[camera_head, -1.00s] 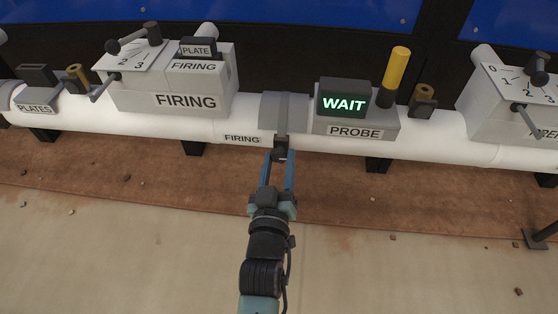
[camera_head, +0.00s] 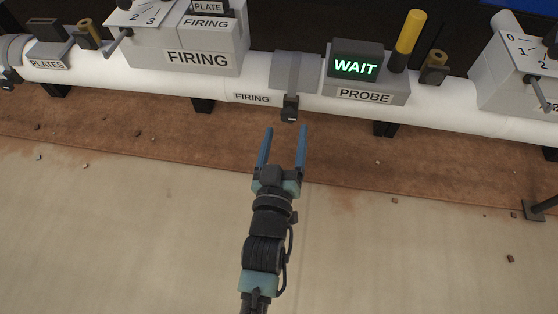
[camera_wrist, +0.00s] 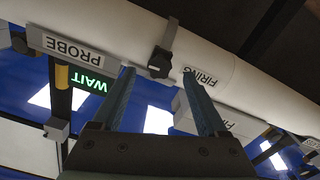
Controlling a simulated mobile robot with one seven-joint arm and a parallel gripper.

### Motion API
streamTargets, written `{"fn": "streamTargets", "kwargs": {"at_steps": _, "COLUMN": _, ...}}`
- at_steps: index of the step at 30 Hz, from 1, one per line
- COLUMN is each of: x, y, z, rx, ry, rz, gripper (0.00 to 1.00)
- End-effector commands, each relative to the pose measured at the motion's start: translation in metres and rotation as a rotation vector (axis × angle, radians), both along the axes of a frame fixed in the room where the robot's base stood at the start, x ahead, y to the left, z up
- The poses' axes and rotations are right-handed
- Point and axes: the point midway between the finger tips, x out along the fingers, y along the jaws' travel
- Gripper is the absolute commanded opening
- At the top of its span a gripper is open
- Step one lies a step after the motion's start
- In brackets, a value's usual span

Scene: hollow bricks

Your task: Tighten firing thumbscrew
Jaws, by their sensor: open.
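The firing thumbscrew (camera_head: 290,108) is a small dark knob under the grey clamp band (camera_head: 295,72) on the white pipe, just right of the lower FIRING label (camera_head: 252,98). In the wrist view the thumbscrew (camera_wrist: 160,63) shows as a dark block on the pipe, beyond and between the fingertips. My gripper (camera_head: 284,130) is open and empty, its two blue fingers pointing at the thumbscrew from below with a gap between. The fingers also show in the wrist view (camera_wrist: 158,75). I cannot tell how tight the thumbscrew is.
A PROBE box (camera_head: 366,88) with a lit green WAIT display (camera_head: 356,66) and yellow-topped post (camera_head: 408,40) stands right of the clamp. The FIRING box (camera_head: 200,50) stands left. Dark supports (camera_head: 385,128) hold the pipe. The ground in front is mostly clear.

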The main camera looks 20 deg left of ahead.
Motion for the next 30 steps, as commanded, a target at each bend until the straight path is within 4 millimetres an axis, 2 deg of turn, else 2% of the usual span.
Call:
{"fn": "streamTargets", "kwargs": {"at_steps": 1, "x": -0.012, "y": -0.003, "z": 0.004, "rx": -0.002, "ry": 0.006, "rz": 0.0, "gripper": 0.76}}
{"fn": "streamTargets", "kwargs": {"at_steps": 6, "x": -0.046, "y": -0.013, "z": 0.003, "rx": -0.003, "ry": 0.006, "rz": 0.0, "gripper": 0.76}}
{"fn": "streamTargets", "kwargs": {"at_steps": 12, "x": -0.074, "y": -0.022, "z": 0.001, "rx": -0.002, "ry": 0.004, "rz": 0.0, "gripper": 0.76}}
{"fn": "streamTargets", "kwargs": {"at_steps": 18, "x": -0.086, "y": -0.025, "z": 0.001, "rx": -0.002, "ry": 0.0, "rz": 0.0, "gripper": 0.76}}
{"fn": "streamTargets", "kwargs": {"at_steps": 30, "x": -0.087, "y": -0.025, "z": 0.0, "rx": -0.002, "ry": 0.0, "rz": 0.0, "gripper": 0.76}}
